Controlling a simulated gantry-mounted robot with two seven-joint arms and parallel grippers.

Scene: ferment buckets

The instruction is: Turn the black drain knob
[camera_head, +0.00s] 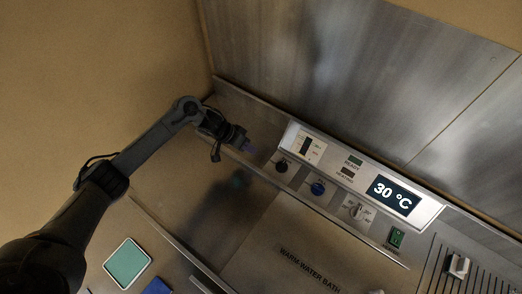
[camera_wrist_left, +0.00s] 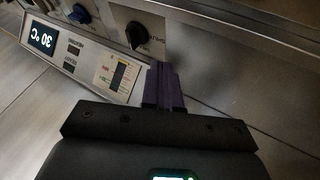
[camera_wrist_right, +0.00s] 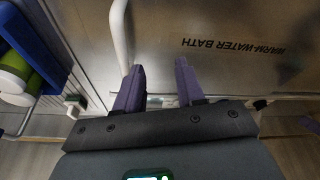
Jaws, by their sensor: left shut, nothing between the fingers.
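The black drain knob (camera_head: 281,166) is at the left end of the knob row on the metal front panel. It also shows in the left wrist view (camera_wrist_left: 137,33), above the fingertips and slightly left. My left gripper (camera_head: 250,149) is just left of the knob in the head view. Its purple fingers (camera_wrist_left: 163,70) are together with nothing between them, and a small gap to the knob shows. My right gripper (camera_wrist_right: 158,67) shows only in its wrist view, open and empty over the warm water bath (camera_wrist_right: 215,75).
Right of the black knob are a blue knob (camera_head: 317,188), a grey knob (camera_head: 354,211) and a green switch (camera_head: 396,236). A 30 °C display (camera_head: 393,194) stands above them. A green-topped pad (camera_head: 126,263) lies at lower left. A blue rack (camera_wrist_right: 35,40) is in the right wrist view.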

